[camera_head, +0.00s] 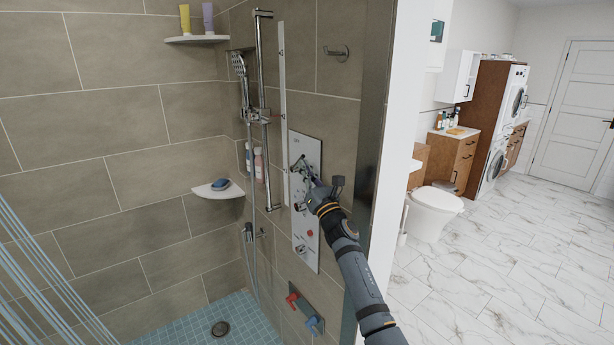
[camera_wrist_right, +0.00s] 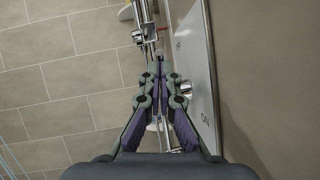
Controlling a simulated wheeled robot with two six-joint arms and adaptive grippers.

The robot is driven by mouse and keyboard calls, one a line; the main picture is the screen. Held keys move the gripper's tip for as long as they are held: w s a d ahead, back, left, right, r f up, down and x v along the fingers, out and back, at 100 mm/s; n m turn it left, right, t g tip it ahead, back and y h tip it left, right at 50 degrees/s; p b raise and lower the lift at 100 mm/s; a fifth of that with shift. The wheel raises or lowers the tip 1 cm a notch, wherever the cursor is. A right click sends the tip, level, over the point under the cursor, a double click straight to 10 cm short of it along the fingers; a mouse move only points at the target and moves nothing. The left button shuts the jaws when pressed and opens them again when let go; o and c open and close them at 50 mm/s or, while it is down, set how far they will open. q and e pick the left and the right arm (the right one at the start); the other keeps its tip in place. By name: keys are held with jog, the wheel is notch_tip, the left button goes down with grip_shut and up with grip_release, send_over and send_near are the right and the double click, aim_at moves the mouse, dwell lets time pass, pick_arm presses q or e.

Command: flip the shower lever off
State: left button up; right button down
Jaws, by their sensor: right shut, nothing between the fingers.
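A white control panel (camera_head: 306,255) is mounted on the tiled shower wall, with chrome fittings and small red marks on it. It also shows in the right wrist view (camera_wrist_right: 194,55), where the letters ON are readable at its lower part. A chrome fitting (camera_wrist_right: 186,87) stands out from the panel just right of my fingers; the gripper partly hides this area, so I cannot tell which way the lever points. My right gripper (camera_head: 305,168) is in front of the panel's upper half. In the wrist view its fingertips (camera_wrist_right: 158,66) are together, with nothing between them. My left gripper is not in view.
A chrome rail with a hand shower (camera_head: 238,66) runs up the wall left of the panel. Red (camera_head: 292,298) and blue (camera_head: 312,325) handles sit below it. A corner shelf (camera_head: 216,190) is farther left. The wall edge is close to the right of my arm.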

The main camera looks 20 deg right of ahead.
aim_at(301, 158)
jog(key=shift+w+a+r, duration=0.15)
jog(key=shift+w+r, duration=0.35)
jog(key=shift+r, duration=0.15)
jog(key=shift+w+a+r, duration=0.15)
jog(key=shift+w+r, duration=0.35)
jog(key=shift+r, duration=0.1)
jog(key=shift+w+a+r+g+p, duration=0.2)
jog(key=shift+w+r+g+p, duration=0.3)
jog(key=shift+p, duration=1.2)
jog(key=shift+w+a+r+g+p, duration=0.25)
jog(key=shift+w+r+p, duration=0.3)
jog(key=shift+p, duration=1.1)
jog(key=shift+d, duration=0.1)
